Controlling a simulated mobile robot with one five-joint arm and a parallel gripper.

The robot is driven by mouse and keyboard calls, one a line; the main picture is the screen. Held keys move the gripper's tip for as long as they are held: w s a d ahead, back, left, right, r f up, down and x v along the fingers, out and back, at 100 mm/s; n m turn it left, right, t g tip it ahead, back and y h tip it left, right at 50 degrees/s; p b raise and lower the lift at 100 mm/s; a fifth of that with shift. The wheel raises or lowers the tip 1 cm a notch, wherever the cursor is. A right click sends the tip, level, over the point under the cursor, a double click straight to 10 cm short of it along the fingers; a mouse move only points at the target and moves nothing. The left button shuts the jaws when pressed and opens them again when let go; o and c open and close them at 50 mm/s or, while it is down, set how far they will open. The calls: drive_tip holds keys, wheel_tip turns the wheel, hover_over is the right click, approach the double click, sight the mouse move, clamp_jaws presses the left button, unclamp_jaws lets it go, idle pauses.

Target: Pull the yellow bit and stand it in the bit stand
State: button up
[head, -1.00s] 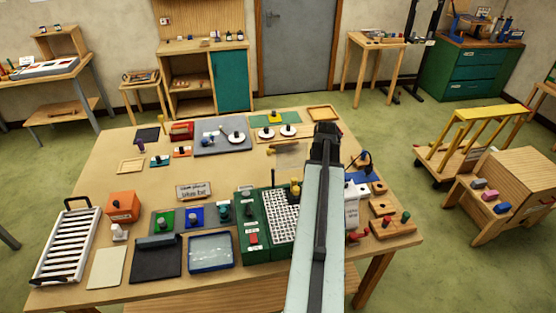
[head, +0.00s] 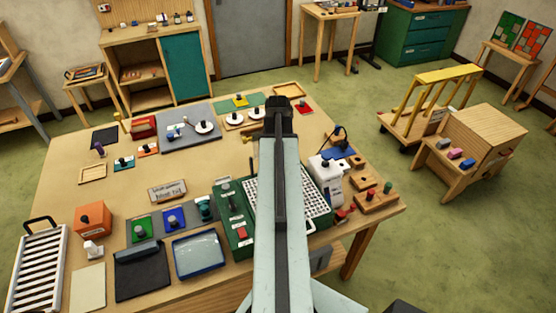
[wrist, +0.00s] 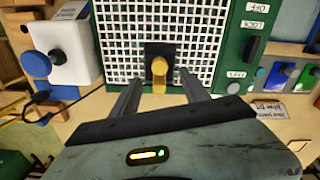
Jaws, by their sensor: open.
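The yellow bit (wrist: 159,72) shows in the wrist view, in a black holder (wrist: 153,50) at the edge of the white grid (wrist: 120,30) of the green machine. My gripper (wrist: 159,84) is open, one finger on each side of the bit, with gaps visible between. A wooden block with coloured pegs (head: 376,203) lies at the table's right edge in the head view. I cannot tell whether it is the bit stand.
The green machine (head: 232,215) has switches beside the grid. A white box with a blue knob (wrist: 70,50) stands close to the grid, with a black cable. A small sign (head: 168,191) stands in the table's middle, with clear wood around it.

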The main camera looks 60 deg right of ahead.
wheel_tip(320, 180, down, 7)
drive_tip(key=b, duration=0.6)
drive_tip(key=shift+f, duration=0.15)
clamp_jaws()
